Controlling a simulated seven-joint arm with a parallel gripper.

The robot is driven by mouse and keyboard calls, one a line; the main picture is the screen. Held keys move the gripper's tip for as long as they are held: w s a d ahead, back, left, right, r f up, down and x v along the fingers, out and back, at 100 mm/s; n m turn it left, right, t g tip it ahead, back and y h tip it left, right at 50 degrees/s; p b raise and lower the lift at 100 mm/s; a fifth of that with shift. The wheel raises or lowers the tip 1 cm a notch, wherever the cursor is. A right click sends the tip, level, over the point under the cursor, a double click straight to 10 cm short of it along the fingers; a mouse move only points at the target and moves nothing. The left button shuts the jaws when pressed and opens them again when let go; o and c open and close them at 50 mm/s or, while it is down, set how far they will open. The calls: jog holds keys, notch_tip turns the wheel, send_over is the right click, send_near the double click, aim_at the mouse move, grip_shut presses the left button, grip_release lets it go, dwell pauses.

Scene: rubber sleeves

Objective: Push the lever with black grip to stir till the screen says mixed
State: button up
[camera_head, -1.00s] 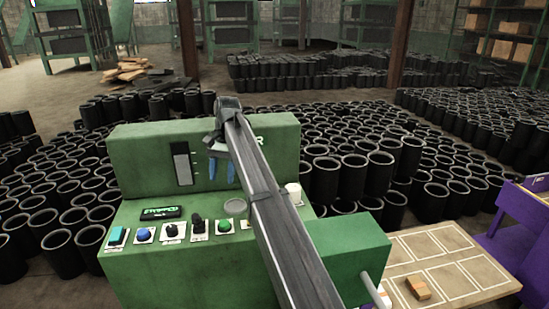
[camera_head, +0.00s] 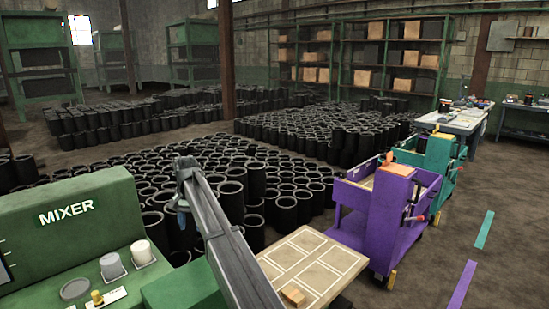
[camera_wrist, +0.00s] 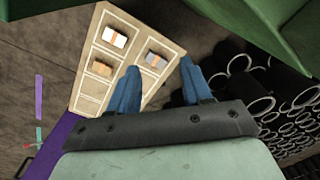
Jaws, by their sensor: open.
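The green mixer (camera_head: 90,225) stands at the left in the head view, labelled MIXER and cut off by the left edge. My gripper (camera_head: 182,214) is to the right of the mixer, partly hidden by my arm. In the wrist view, its blue fingers (camera_wrist: 158,80) are apart with nothing between them, above the floor and the sectioned board.
The sectioned board (camera_head: 317,262) with a small block (camera_head: 293,296) lies right of my arm. A purple cart (camera_head: 388,225) and a green cart (camera_head: 437,160) stand further right. Many black sleeves (camera_head: 285,212) crowd the floor behind. Floor at the far right is clear.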

jog(key=s+d+f+m+y, duration=0.1)
jog(key=s+d+f, duration=0.2)
jog(key=d+f, duration=1.1)
jog(key=s+d+f+m+y, duration=0.1)
jog(key=s+d+f, duration=0.2)
jog(key=d+f, duration=1.1)
jog(key=s+d+f+n+g, duration=0.15)
jog(key=s+d+f, duration=0.25)
jog(key=s+f, duration=0.65)
jog(key=s+d+f+g, duration=0.25)
jog(key=s+f, duration=0.45)
jog(key=s, duration=0.6)
jog(key=s+d+f+g, duration=0.1)
jog(key=s+d+f, duration=0.2)
jog(key=s, duration=0.5)
jog(key=s+d+f+h, duration=0.1)
jog(key=s+d+f, duration=0.3)
jog(key=s, duration=0.5)
jog(key=s+d+f+g+h, duration=0.1)
jog(key=s+d+f, duration=0.3)
jog(key=s, duration=0.5)
jog(key=shift+s+d+n+g, duration=0.15)
jog(key=shift+d+n+g, duration=0.15)
jog(key=shift+d+n, duration=0.2)
grip_shut()
